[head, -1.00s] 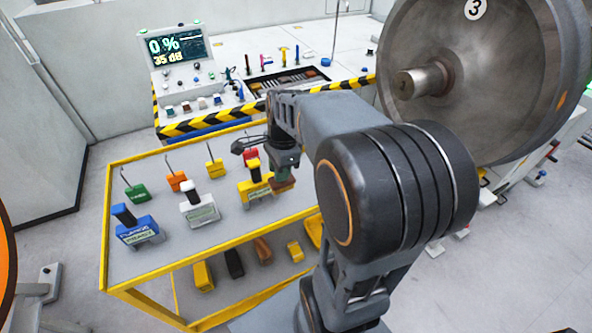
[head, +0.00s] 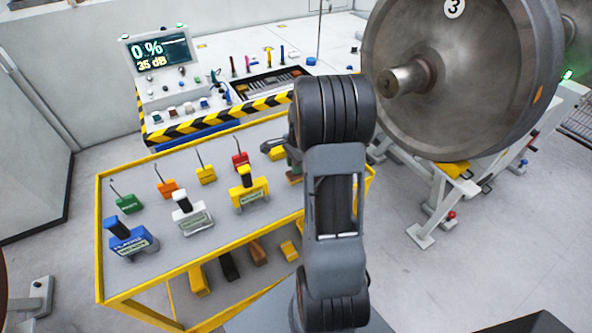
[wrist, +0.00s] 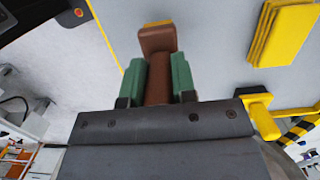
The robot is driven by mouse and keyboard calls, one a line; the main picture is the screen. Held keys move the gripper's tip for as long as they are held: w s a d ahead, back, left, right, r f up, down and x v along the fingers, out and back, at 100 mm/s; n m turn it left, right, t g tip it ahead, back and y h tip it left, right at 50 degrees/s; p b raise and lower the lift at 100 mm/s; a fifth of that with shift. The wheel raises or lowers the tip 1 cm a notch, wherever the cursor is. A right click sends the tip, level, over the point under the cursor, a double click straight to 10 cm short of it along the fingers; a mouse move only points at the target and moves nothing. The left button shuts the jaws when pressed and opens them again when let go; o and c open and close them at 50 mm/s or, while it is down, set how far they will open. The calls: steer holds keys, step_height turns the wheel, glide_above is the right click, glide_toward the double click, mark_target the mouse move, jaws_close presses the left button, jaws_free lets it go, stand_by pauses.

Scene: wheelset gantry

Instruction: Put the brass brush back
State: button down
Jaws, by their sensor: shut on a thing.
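The brass brush shows in the wrist view as a brown handle (wrist: 158,80) and a wider brown block (wrist: 158,39), with a thin yellow edge at its far end. My gripper (wrist: 159,78) has its two green fingers shut on the handle. In the head view my gripper (head: 293,160) is over the right part of the yellow-edged cart top (head: 165,240), right of the yellow block tool, and my arm hides much of it. I cannot tell whether the brush touches the cart top.
Blue (head: 131,241), white (head: 191,217) and yellow (head: 247,192) block tools stand on the cart top, with several coloured hooked tags behind. Several blocks lie on the lower shelf (head: 228,265). A console (head: 160,65) stands behind; a large wheel (head: 462,75) is at right.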

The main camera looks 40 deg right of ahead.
steer(key=shift+d+f, duration=0.2)
steer(key=shift+w+f, duration=0.1)
steer(key=shift+f, duration=1.5)
steer(key=shift+f, duration=0.1)
steer(key=c, duration=0.9)
jaws_free()
